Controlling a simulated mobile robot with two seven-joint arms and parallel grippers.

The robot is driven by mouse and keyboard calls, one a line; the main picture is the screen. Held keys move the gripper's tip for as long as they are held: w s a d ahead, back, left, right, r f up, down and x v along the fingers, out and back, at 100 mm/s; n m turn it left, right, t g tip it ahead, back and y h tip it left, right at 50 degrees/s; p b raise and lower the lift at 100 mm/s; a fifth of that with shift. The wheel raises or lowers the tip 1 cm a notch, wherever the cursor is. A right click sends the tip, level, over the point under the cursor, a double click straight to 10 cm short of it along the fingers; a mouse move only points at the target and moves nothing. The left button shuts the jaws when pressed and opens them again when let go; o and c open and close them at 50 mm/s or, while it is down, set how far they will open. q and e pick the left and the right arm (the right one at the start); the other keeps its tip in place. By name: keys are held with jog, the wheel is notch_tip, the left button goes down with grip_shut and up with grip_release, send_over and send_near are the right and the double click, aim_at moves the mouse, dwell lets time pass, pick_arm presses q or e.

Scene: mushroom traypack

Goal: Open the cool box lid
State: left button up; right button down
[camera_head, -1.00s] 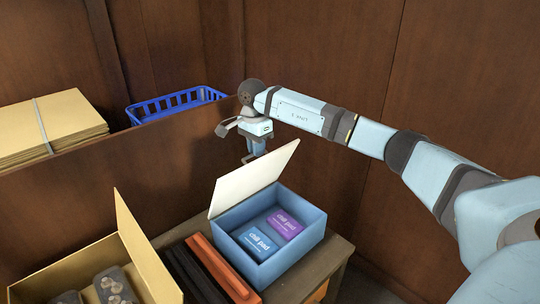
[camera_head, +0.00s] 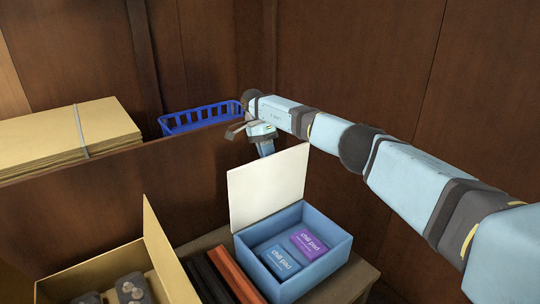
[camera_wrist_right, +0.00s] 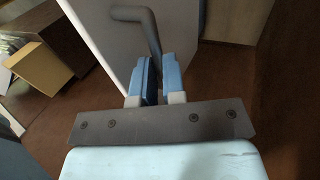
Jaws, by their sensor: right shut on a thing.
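The cool box (camera_head: 335,256) is a blue open-topped box with its white lid (camera_head: 268,188) standing raised at its back left side. Inside lie a blue chill pad (camera_head: 281,259) and a purple chill pad (camera_head: 310,240). My right gripper (camera_head: 266,150) is behind the top of the lid, its fingertips partly hidden by it. In the right wrist view, its blue fingers (camera_wrist_right: 159,76) are shut on the bent grey lid handle (camera_wrist_right: 148,30), beside the white lid (camera_wrist_right: 108,50). My left gripper is not in view.
Left of the cool box lie a black and an orange bar-like item (camera_head: 236,276). A cardboard box (camera_head: 160,250) with dark packs stands further left. Behind a brown partition are a blue basket (camera_head: 200,118) and stacked cardboard (camera_head: 60,140). Wooden walls close off the back.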

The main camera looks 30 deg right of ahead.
jog(key=shift+w+f, duration=0.1)
jog(key=shift+f, duration=0.35)
jog(key=c, duration=1.5)
grip_release()
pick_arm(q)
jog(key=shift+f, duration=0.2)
pick_arm(e)
jog(key=o, duration=0.3)
jog(key=shift+w+f, duration=0.15)
pick_arm(q)
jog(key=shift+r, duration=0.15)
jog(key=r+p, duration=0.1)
jog(key=p, duration=0.2)
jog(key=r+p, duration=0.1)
jog(key=p, duration=0.1)
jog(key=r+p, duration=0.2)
jog(key=p, duration=0.1)
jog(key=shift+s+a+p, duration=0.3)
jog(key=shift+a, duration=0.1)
pick_arm(e)
notch_tip(320, 180, up, 20)
